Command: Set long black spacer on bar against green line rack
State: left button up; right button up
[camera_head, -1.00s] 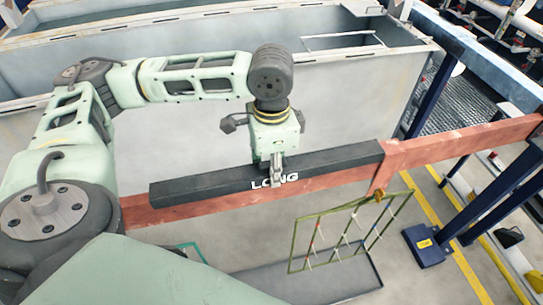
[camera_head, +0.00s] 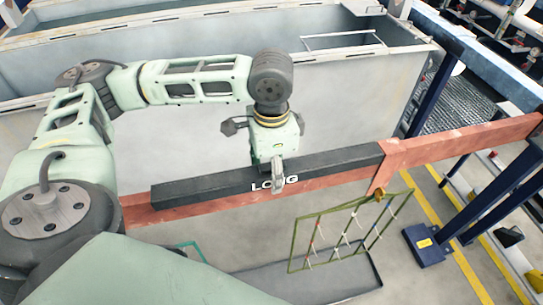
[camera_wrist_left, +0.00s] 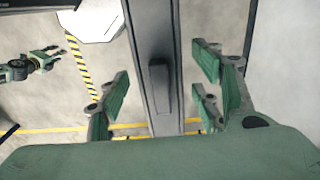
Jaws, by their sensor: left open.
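The long black spacer (camera_head: 215,185), marked "LONG", lies along the copper-coloured bar (camera_head: 445,146). Its right end is at the hanger of the green-framed rack (camera_head: 294,245), which hangs below the bar; I cannot tell whether they touch. My left gripper (camera_head: 277,177) is over the middle of the spacer, with one finger in front of its near face. In the left wrist view the gripper (camera_wrist_left: 160,100) is open, its fingers apart on both sides of the spacer (camera_wrist_left: 148,35) and its raised grip. A small gripper (camera_wrist_left: 58,55), seemingly my right one, shows at the left edge there.
A large grey tank (camera_head: 330,85) stands behind the bar. A grey tray (camera_head: 350,283) lies below the rack. A blue post with its foot (camera_head: 425,248) stands at the right, by yellow floor lines.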

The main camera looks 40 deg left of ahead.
pick_arm(q)
notch_tip(320, 180, up, 12)
dwell(0.6)
